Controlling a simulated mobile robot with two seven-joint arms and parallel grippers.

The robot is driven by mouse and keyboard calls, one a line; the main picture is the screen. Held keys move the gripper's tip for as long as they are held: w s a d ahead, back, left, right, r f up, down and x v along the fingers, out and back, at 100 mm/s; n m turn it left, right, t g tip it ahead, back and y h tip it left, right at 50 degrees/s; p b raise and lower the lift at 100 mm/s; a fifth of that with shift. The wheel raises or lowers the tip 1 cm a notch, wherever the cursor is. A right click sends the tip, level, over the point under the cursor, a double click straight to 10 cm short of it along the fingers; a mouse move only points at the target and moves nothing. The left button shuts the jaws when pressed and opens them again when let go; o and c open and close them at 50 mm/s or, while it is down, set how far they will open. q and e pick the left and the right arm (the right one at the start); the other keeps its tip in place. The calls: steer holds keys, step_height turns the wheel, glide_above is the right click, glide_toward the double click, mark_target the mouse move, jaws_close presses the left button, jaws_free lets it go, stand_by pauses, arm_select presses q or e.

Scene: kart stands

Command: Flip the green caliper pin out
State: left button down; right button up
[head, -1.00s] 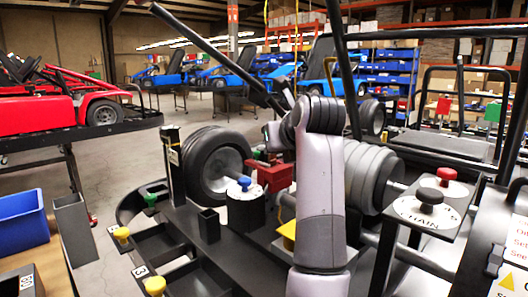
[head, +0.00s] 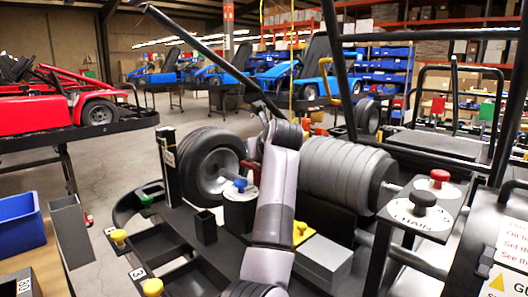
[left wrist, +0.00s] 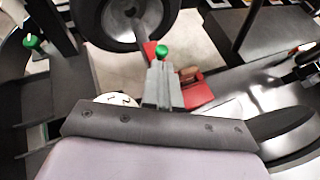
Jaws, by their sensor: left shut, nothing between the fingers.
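The green caliper pin (left wrist: 162,50) shows its round green head in the left wrist view, beside the red caliper (left wrist: 195,90) and below the black wheel. My left gripper (left wrist: 161,68) is shut and empty. Its fingertips lie right at the green head in the picture; I cannot tell whether they touch it. In the head view my left forearm and wrist hide the pin and most of the caliper. Only a red bit of the caliper (head: 251,167) shows beside the wheel. My right gripper is not in view.
The wheel (head: 208,165) stands left of my arm. A blue-knobbed post (head: 240,205) stands close beside my forearm. A ribbed grey cylinder (head: 345,176) is on the right, near a stand with the CHAIN label (head: 418,212). Black trays with coloured knobs line the front left.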

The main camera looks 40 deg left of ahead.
arm_select(q)
steer(key=shift+w+a+f, duration=0.15)
steer(key=shift+w+a, duration=0.3)
steer(key=shift+a, duration=0.25)
